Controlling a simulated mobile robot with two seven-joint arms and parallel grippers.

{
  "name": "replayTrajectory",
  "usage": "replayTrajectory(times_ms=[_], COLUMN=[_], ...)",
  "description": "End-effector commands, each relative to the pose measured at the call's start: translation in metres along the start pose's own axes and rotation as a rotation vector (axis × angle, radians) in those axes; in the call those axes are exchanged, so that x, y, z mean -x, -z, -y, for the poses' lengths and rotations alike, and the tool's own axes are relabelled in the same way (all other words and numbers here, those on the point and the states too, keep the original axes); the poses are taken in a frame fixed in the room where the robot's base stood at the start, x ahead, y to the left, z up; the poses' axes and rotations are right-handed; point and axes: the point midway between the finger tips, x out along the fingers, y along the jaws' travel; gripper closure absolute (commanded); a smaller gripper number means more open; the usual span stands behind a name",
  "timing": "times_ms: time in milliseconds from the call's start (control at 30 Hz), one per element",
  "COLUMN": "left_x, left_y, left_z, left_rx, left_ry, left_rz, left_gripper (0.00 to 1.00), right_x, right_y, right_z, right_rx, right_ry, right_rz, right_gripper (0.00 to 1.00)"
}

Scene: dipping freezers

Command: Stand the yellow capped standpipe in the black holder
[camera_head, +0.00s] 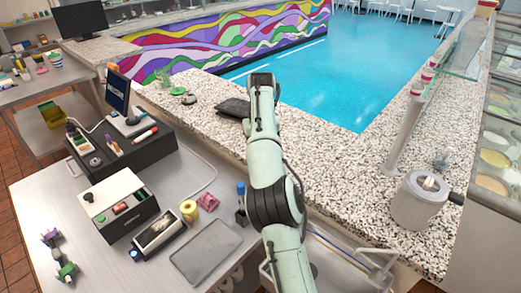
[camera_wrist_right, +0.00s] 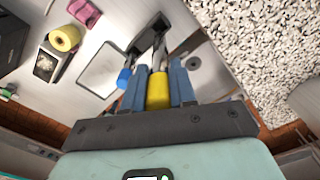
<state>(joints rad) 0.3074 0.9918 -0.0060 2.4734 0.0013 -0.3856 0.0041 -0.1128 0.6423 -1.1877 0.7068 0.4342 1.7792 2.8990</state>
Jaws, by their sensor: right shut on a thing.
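In the right wrist view my right gripper (camera_wrist_right: 160,82) is shut on the yellow capped standpipe (camera_wrist_right: 158,90), its yellow cap between the blue fingers. The standpipe's metal shaft points away toward the black holder (camera_wrist_right: 148,30). Whether its lower end is inside the holder or only above it, I cannot tell. A blue capped piece (camera_wrist_right: 124,77) stands at the holder, left of the fingers. In the head view the holder (camera_head: 241,216) is on the steel counter beside my right arm, with the blue cap above it. The arm hides the right gripper and standpipe there. My left gripper is not in view.
A grey tray (camera_head: 206,252) lies left of the holder. The raised speckled counter (camera_head: 335,150) runs behind and to the right, with a metal canister (camera_head: 420,203).

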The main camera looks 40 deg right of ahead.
Motion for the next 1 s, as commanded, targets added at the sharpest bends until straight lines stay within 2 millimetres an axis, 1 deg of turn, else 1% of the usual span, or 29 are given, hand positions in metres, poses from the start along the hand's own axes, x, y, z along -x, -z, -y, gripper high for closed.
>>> replayTrajectory(times_ms=[200,500,700,800,1000], left_x=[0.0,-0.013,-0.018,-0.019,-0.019], left_y=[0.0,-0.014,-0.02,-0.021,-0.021], left_z=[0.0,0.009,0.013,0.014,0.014], left_rx=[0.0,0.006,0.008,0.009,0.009], left_ry=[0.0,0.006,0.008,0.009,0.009], left_rz=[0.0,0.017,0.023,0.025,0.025], left_gripper=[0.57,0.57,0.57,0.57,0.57], right_x=[0.0,-0.031,-0.046,-0.05,-0.051], right_y=[-0.001,0.001,0.0,0.0,-0.001], right_z=[0.0,0.0,0.0,0.0,0.0], right_rx=[0.003,0.002,0.002,0.002,0.002], right_ry=[-0.002,0.001,0.0,0.0,0.0], right_rz=[-0.001,-0.005,-0.003,-0.003,-0.001], right_gripper=[1.0,1.0,1.0,1.0,1.0])
